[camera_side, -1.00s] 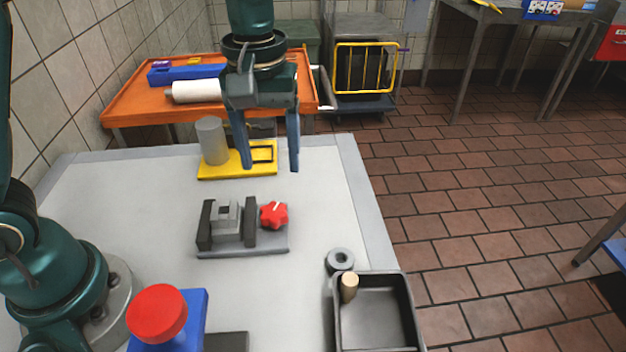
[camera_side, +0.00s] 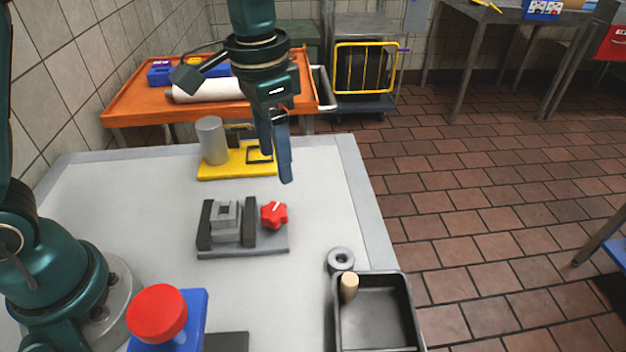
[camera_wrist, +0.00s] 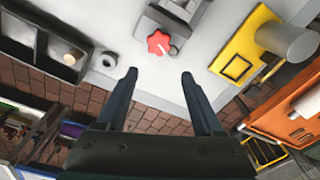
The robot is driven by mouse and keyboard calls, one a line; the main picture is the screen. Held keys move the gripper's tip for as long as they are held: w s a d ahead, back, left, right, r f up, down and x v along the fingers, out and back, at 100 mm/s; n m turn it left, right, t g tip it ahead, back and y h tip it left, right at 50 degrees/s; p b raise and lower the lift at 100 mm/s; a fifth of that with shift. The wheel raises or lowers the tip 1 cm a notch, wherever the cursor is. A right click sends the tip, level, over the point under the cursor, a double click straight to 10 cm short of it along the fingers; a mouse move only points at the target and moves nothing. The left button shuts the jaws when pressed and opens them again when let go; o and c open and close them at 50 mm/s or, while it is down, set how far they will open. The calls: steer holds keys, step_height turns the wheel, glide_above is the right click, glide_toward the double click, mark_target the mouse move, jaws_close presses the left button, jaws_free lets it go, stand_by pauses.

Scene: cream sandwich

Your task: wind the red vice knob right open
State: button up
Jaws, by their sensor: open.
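The red vice knob (camera_side: 274,215) is a lobed knob with a pale mark, on the right side of the small grey vice (camera_side: 243,249). The vice holds a grey block (camera_side: 226,222) between its dark jaws. My gripper (camera_side: 280,178) is above and behind the knob in the side view, apart from it. In the wrist view the knob (camera_wrist: 158,42) lies beyond my fingertips, between their lines. My gripper (camera_wrist: 159,75) is open, with nothing between its two fingers. In the side view the fingers partly overlap each other.
A yellow plate with a grey cylinder (camera_side: 212,141) stands behind the vice. A dark tray (camera_side: 411,300) with a wooden peg (camera_side: 348,287) and a grey ring (camera_side: 341,259) are at the front right. A red button on a blue box (camera_side: 157,313) is at the front left.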

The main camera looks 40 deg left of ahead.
mark_target(276, 211)
steer(key=m, duration=0.2)
steer(key=f+m, duration=0.1)
steer(key=m, duration=0.2)
steer(key=shift+f, duration=0.2)
steer(key=m, duration=0.3)
steer(key=shift+d+f, duration=0.1)
steer(key=shift+f, duration=0.3)
steer(key=m, duration=0.1)
steer(key=f+m, duration=0.1)
steer(key=m, duration=0.1)
steer(key=shift+s, duration=0.2)
steer(key=shift+s+f+m, duration=0.2)
steer(key=shift+f+m, duration=0.35)
steer(key=shift+m, duration=0.45)
steer(key=shift+g, duration=0.3)
steer(key=shift+s+f, duration=0.15)
steer(key=shift+f, duration=2.6)
jaws_close()
steer(key=c, duration=1.1)
jaws_free()
steer(key=n, duration=0.5)
steer(key=c, duration=1.1)
jaws_free()
